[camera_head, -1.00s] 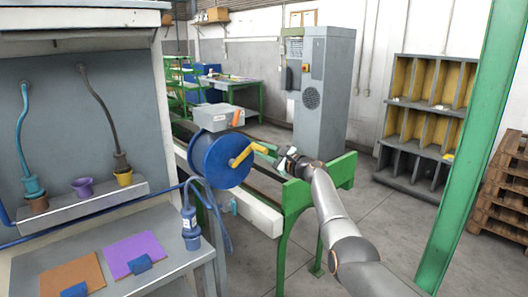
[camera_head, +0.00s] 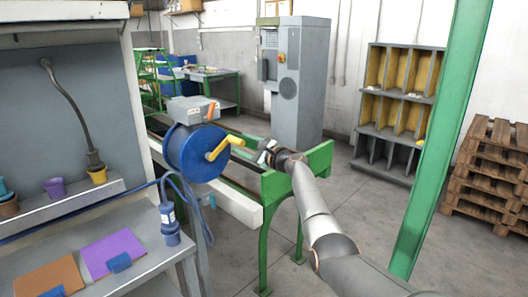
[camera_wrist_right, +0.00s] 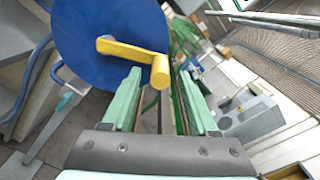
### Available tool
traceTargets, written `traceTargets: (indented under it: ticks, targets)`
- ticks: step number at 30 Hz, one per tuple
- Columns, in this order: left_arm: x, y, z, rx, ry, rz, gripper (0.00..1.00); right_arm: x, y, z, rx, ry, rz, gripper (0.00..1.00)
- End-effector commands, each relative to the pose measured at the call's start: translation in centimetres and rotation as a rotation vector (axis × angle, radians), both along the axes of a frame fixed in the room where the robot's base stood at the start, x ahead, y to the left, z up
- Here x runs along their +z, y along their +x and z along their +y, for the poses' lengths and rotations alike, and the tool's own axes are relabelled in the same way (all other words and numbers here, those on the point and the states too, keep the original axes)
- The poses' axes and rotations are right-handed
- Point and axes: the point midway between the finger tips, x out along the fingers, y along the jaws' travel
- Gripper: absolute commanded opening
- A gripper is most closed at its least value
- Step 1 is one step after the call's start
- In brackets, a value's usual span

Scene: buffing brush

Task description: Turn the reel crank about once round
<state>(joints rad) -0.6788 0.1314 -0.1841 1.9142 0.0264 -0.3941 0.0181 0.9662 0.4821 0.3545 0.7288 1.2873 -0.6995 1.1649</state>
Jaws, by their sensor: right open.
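The blue reel (camera_head: 186,152) stands upright on its stand at the middle left, and its yellow crank (camera_head: 219,149) points up and to the right. My right gripper (camera_head: 262,150) is just right of the crank handle. In the right wrist view the reel (camera_wrist_right: 98,25) fills the upper left. The crank handle (camera_wrist_right: 160,72) lies ahead, between the two pale green fingertips of my open right gripper (camera_wrist_right: 158,80) in the picture. I see no finger closed on it; the depth gap is hard to judge. My left gripper is not in view.
A grey box (camera_head: 192,109) with an orange lever sits above the reel. A green frame (camera_head: 290,180) stands under my right arm. A green post (camera_head: 440,140) rises at right.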

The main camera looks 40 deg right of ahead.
Motion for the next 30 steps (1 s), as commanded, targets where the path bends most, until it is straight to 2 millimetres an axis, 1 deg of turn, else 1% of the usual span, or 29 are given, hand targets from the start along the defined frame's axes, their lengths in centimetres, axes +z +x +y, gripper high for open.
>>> traceTargets:
  ticks: [3, 10, 21, 25, 30]
  targets:
    - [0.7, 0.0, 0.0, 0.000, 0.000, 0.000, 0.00, 0.2, -1.2, 0.0, 0.000, -0.004, 0.001, 0.59]
    - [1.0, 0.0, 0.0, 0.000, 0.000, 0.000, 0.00, 0.0, -4.0, -0.3, -0.001, -0.004, 0.003, 0.59]
    - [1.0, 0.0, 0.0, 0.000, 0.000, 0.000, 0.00, -0.1, -9.1, -0.7, -0.001, -0.003, 0.003, 0.59]
    - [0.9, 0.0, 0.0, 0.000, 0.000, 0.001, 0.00, -0.1, -10.4, -0.8, -0.001, -0.001, 0.001, 0.59]
    - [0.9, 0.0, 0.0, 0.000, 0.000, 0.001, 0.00, 0.0, -11.1, -0.9, -0.001, 0.000, 0.002, 0.59]
